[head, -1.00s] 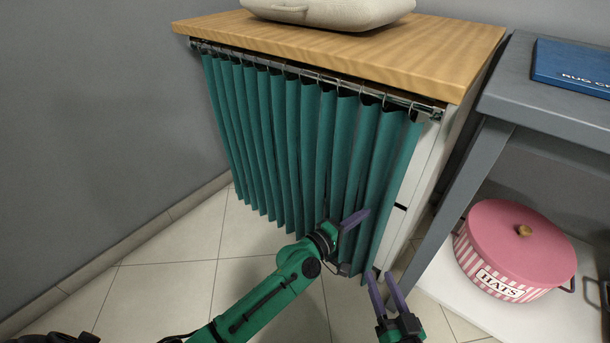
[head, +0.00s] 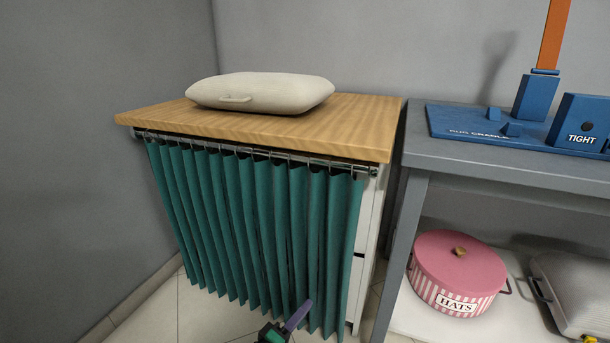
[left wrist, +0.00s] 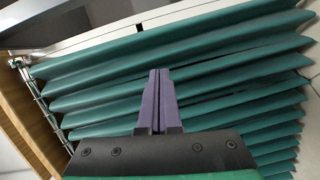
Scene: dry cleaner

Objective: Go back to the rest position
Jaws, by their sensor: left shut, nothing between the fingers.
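My left gripper (head: 297,318) shows at the bottom of the head view, low in front of the teal curtain (head: 255,230). In the left wrist view its two purple fingers (left wrist: 158,80) lie together, shut and empty. The curtain's folds (left wrist: 230,72) fill much of that view beyond the fingertips. I cannot tell whether the fingers touch the cloth. My right gripper is in neither view now.
The curtain hangs from a rail under a wooden top (head: 350,125) bearing a cream cushion-like case (head: 265,92). To the right, a grey table (head: 500,165) holds a blue rug cradle (head: 465,122). A pink hat box (head: 460,270) and a grey case (head: 575,290) sit on its lower shelf.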

